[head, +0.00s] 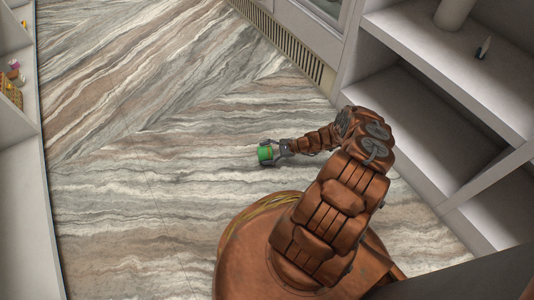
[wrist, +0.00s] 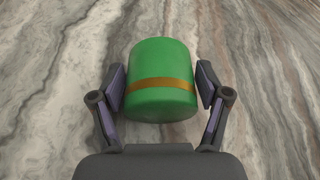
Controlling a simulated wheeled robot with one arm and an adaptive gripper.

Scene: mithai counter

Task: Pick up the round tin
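The round tin (head: 265,153) is a green cylinder over the marbled floor, at the end of my arm in the head view. In the wrist view the tin (wrist: 160,68) shows large and central, with an orange-brown band around its lower part. My gripper (wrist: 160,88) has one finger on each side of the tin, with the pads very close to its sides. I cannot tell whether the pads touch it or whether it rests on the floor. In the head view my gripper (head: 278,150) reaches the tin from the right.
White shelving (head: 430,95) stands at the right, with a small dark-and-white item (head: 483,48) on top. Another white shelf (head: 22,150) at the left edge holds small colourful items (head: 13,80). The marbled floor (head: 150,130) between them is clear.

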